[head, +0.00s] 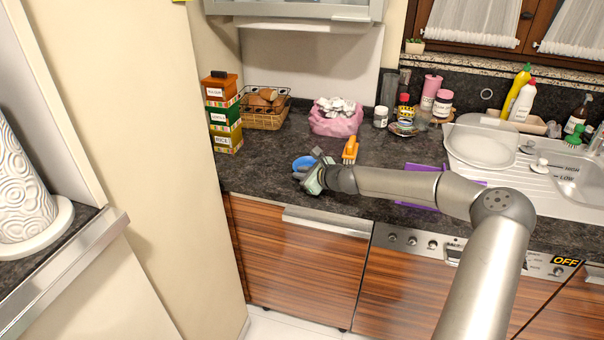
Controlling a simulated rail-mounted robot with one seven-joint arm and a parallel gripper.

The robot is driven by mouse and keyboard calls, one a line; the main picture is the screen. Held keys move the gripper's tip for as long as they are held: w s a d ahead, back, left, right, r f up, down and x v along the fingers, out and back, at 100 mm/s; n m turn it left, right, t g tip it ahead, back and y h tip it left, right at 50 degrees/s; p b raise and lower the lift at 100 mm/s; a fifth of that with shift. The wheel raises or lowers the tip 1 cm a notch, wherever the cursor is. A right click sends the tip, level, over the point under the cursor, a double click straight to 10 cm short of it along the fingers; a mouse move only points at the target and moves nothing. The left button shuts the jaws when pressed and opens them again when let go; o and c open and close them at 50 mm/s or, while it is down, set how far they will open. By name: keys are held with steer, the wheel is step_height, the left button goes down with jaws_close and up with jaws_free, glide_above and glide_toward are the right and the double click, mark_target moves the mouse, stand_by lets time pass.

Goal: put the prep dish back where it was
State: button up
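A small blue dish (303,162), which looks like the prep dish, is on the dark counter near its front edge, left of the middle. My gripper (309,173) is right at the dish, at its lower right side in the picture. My gripper's body hides part of the dish. I cannot tell whether the fingers touch the dish, or whether they are open or shut, as they are small and partly hidden.
An orange-handled brush (350,150) stands just right of my gripper. Behind are stacked labelled boxes (222,115), a wire basket (263,112) and a pink bag (335,122). A purple mat (421,168) lies partly under my arm. The sink (565,178) is at right.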

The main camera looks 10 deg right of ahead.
steer(key=shift+o, duration=1.2)
steer(key=shift+r, duration=0.3)
steer(key=b+v, duration=0.1)
steer(key=v, duration=1)
steer(key=shift+s+d, duration=0.25)
steer(key=shift+s, duration=0.1)
steer(key=s+a+f+n+g+h, duration=0.2)
steer(key=s+a+f+n+g, duration=0.65)
steer(key=s+a+n, duration=0.45)
steer(key=s+d+r+n+h, duration=0.1)
steer(key=s+n, duration=0.3)
steer(key=s, duration=0.5)
steer(key=s+d+r+n+g+h, duration=0.1)
steer(key=s+d+r+n+h, duration=0.1)
steer(key=s, duration=0.7)
steer(key=s+d+r+n+g+h, duration=0.1)
steer(key=s+d+r+n+h, duration=0.1)
steer(key=s+n, duration=0.4)
step_height(320, 180, up, 3)
steer(key=s+d, duration=0.1)
steer(key=s, duration=0.2)
steer(key=shift+d, duration=0.25)
